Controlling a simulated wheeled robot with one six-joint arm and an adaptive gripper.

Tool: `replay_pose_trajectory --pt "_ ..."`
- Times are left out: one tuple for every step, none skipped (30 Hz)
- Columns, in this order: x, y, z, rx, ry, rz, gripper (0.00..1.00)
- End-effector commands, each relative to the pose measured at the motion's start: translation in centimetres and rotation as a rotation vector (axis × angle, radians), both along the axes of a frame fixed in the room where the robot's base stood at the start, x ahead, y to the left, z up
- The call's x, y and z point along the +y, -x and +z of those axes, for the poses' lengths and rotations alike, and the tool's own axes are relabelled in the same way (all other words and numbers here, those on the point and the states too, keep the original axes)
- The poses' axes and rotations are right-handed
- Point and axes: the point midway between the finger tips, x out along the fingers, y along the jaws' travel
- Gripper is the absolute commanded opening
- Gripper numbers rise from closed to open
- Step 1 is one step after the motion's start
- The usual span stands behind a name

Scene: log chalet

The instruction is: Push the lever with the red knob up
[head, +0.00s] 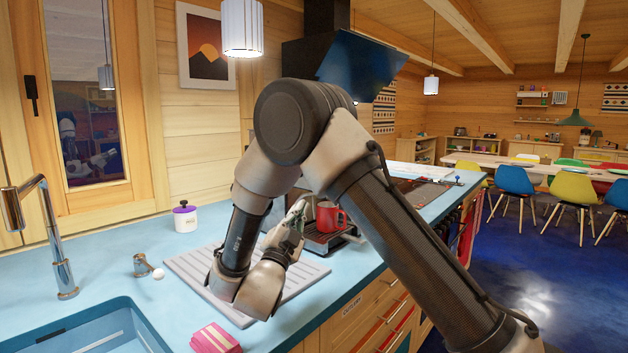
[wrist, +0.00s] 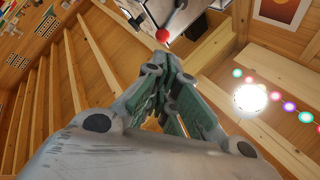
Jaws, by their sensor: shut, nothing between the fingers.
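In the wrist view a round red knob (wrist: 162,34) shows just past the tips of my gripper (wrist: 168,60), beside a pale, flat-faced body (wrist: 188,12). A thin dark piece near the knob may be its lever; its tilt is hard to read. My gripper is shut and empty, and it looks upward. I cannot tell whether its tips touch the knob. My arm hides much of that area, and I cannot make out the knob there.
A grey ribbed board (head: 190,266) lies on the blue counter (head: 125,262) under my arm. Lamps hang above.

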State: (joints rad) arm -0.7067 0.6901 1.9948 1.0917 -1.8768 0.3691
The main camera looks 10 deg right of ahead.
Motion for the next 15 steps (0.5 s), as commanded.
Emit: replay_pose_trajectory --pt "-0.1 0.0 0.1 -0.017 -0.016 0.009 0.0" --pt "-0.2 -0.1 0.2 -0.022 -0.022 0.014 0.0" --pt "-0.3 -0.2 0.3 -0.025 -0.028 0.017 0.0" --pt "-0.4 -0.5 0.5 -0.026 -0.03 0.018 0.0" --pt "-0.6 -0.7 0.6 -0.026 -0.03 0.018 0.0" --pt "-0.9 -1.1 0.9 -0.027 -0.03 0.017 0.0" --pt "-1.1 -1.4 1.2 -0.027 -0.029 0.016 0.0" --pt "-1.4 -1.8 1.4 -0.027 -0.029 0.017 0.0" --pt "-1.8 -2.5 1.8 -0.027 -0.029 0.017 0.0" --pt "-2.1 -2.9 2.0 -0.026 -0.028 0.016 0.0" --pt "-2.4 -3.4 2.4 -0.026 -0.028 0.016 0.0" --pt "-2.8 -4.1 2.8 -0.026 -0.028 0.016 0.0" --pt "-3.1 -4.6 3.1 -0.026 -0.028 0.016 0.0" --pt "-3.4 -5.1 3.4 -0.026 -0.028 0.016 0.0" --pt "-3.9 -5.7 3.8 -0.025 -0.028 0.016 0.0"
